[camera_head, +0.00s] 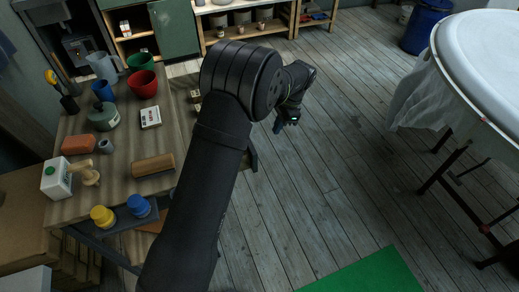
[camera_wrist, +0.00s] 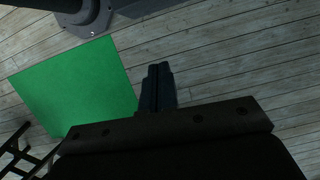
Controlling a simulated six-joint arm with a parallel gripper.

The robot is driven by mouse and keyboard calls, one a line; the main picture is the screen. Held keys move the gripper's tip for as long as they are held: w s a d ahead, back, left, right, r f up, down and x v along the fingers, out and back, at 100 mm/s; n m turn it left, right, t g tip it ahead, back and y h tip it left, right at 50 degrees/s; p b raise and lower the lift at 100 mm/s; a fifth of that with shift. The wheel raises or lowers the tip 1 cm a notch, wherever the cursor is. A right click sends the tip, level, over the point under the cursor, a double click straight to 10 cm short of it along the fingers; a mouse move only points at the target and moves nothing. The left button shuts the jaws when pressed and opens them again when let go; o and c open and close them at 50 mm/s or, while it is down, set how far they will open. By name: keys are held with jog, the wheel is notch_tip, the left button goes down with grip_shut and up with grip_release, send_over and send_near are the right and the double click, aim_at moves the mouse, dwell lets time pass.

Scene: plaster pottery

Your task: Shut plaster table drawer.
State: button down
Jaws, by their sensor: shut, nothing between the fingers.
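The wooden work table (camera_head: 125,165) is at the left in the head view, loaded with pottery things. At its near side, a dark grey frame or tray (camera_head: 108,232) shows around a yellow jar (camera_head: 102,217) and a blue jar (camera_head: 138,206); I cannot tell whether it is the drawer. My arm hides much of the table's right side, so the drawer's state is unclear. My gripper (camera_head: 281,126) is over the floor, right of the table and apart from it. In the wrist view its fingers (camera_wrist: 158,72) are together and empty.
The plank floor (camera_head: 330,170) is open right of the table. A green mat (camera_head: 375,275) lies at the front, and in the wrist view (camera_wrist: 75,90). A large round white table or tub (camera_head: 490,60) stands at right. Green cabinets (camera_head: 173,27) line the back.

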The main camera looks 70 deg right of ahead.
jog(key=w+a+f, duration=0.4)
jog(key=a+f, duration=0.1)
jog(key=f, duration=0.4)
jog(key=shift+w+f+n+g, duration=0.15)
jog(key=shift+w+n+g, duration=0.1)
jog(key=shift+n+g, duration=0.05)
jog(key=shift+w, duration=0.1)
jog(key=w+a, duration=1.4)
jog(key=shift+s, duration=0.1)
dwell(0.4)
